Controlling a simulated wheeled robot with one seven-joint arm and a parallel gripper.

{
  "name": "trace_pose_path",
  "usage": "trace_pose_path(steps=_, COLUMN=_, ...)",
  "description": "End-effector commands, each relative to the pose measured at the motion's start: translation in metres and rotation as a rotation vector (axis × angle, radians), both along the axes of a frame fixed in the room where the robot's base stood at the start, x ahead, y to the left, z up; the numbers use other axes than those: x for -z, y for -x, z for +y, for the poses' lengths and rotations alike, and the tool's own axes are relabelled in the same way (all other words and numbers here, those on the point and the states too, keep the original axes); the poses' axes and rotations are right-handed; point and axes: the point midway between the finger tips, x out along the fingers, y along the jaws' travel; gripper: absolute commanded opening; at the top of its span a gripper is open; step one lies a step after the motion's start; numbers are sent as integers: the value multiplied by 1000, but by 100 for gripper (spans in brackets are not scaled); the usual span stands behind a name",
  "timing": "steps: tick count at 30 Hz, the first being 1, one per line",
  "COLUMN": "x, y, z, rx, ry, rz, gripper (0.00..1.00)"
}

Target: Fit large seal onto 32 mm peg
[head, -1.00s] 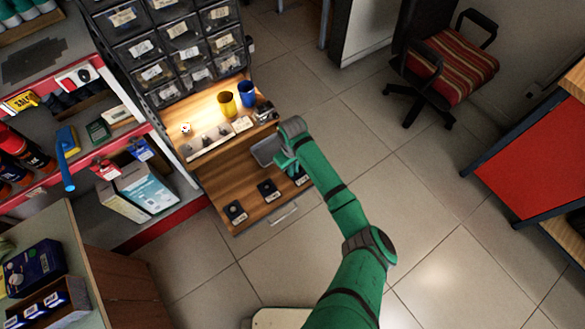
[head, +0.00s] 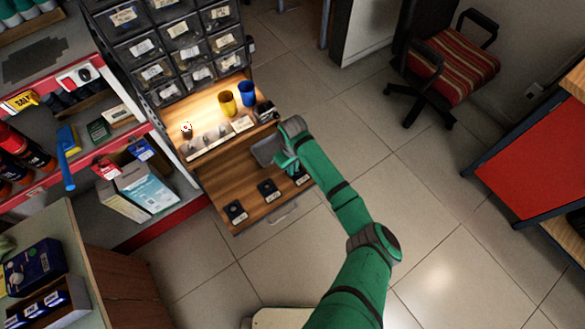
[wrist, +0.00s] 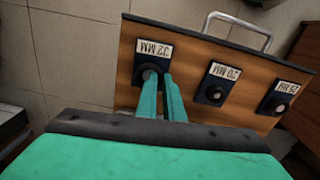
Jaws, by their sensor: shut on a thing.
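My gripper (wrist: 159,78) is shut, with its green fingertips close together at the 32 mm peg (wrist: 149,70). The large seal between the fingertips is too small and too hidden to make out. The peg stands on a black base under a "32 MM" label, which reads upside down in the wrist view. I cannot tell whether the seal is around the peg or above it. In the head view my gripper (head: 288,163) is over the right side of the wooden board, and my wrist covers most of that area.
The 20 mm peg (wrist: 214,93) and the 25 mm peg (wrist: 281,108) stand to the right in the wrist view, on the same board (wrist: 190,48). A metal handle (wrist: 238,22) is on the board's edge. A yellow cup (head: 227,104) and a blue cup (head: 247,94) stand behind, below drawer bins (head: 183,60).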

Motion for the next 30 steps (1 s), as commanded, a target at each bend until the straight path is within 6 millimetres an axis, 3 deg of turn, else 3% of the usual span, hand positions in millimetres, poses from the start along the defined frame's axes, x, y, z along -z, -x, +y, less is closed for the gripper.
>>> trace_pose_path(steps=30, x=-16, y=0, z=0, rx=1, ry=0, rz=0, gripper=0)
